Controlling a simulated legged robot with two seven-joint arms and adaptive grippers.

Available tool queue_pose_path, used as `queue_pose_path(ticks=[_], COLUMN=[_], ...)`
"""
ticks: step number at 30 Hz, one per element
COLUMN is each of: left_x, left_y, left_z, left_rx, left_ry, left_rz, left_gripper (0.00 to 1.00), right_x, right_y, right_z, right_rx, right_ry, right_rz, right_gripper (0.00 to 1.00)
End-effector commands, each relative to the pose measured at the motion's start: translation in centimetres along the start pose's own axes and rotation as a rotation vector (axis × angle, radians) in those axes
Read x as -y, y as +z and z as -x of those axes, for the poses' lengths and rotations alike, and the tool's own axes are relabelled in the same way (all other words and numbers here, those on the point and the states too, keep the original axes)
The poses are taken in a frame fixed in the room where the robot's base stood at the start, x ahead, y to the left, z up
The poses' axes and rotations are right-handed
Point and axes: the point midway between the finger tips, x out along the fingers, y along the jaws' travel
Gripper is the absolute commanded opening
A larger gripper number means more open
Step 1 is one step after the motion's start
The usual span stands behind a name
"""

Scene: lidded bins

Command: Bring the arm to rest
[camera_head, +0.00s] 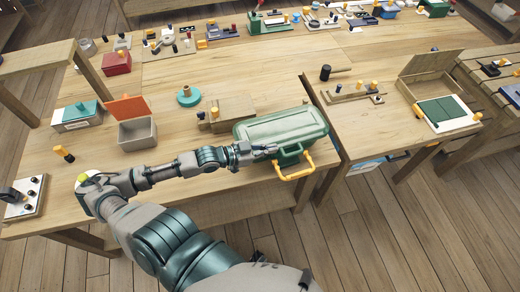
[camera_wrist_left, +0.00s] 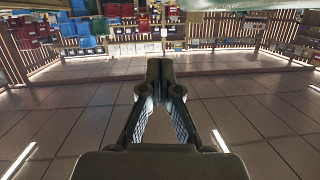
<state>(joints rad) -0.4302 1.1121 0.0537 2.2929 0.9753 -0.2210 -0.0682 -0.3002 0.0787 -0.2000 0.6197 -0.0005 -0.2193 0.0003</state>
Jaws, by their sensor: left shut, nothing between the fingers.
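My left arm comes in from the left in the head view and reaches across the front of the wooden table. My left gripper (camera_head: 268,150) is at the near left side of a green lidded bin (camera_head: 284,127) with a yellow handle (camera_head: 298,170). I cannot tell whether the gripper touches the bin. In the left wrist view the left gripper (camera_wrist_left: 163,75) has its fingertips together with nothing between them, and it points out over the open floor. The bin's lid is down. My right gripper is not in either view.
A grey bin (camera_head: 137,134) with a raised orange lid, a teal-lidded box (camera_head: 77,117) and a teal round piece (camera_head: 188,97) stand on the table (camera_head: 225,213). An open wooden box (camera_head: 432,82) is on the right table. Floor in front is clear.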

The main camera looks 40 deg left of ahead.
Motion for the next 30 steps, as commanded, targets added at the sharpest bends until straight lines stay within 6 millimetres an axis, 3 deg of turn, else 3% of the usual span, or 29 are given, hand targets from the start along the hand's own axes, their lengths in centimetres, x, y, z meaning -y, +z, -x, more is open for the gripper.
queue_pose_path(ticks=[10, 23, 26, 30], left_x=[-0.3, -0.2, -0.5, -2.5], left_y=[-0.2, -0.1, 1.2, 6.8], left_z=[3.0, 3.6, 3.7, 4.4], left_rx=[0.004, 0.000, 0.033, 0.195], left_ry=[0.001, 0.002, -0.009, -0.059], left_rz=[-0.001, 0.000, 0.005, 0.028], left_gripper=[0.00, 0.00, 0.00, 0.00], right_x=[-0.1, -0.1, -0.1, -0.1], right_y=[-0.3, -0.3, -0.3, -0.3], right_z=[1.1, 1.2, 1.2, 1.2], right_rx=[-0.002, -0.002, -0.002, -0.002], right_ry=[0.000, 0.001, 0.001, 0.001], right_rz=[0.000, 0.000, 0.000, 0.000], right_gripper=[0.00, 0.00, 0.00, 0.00])
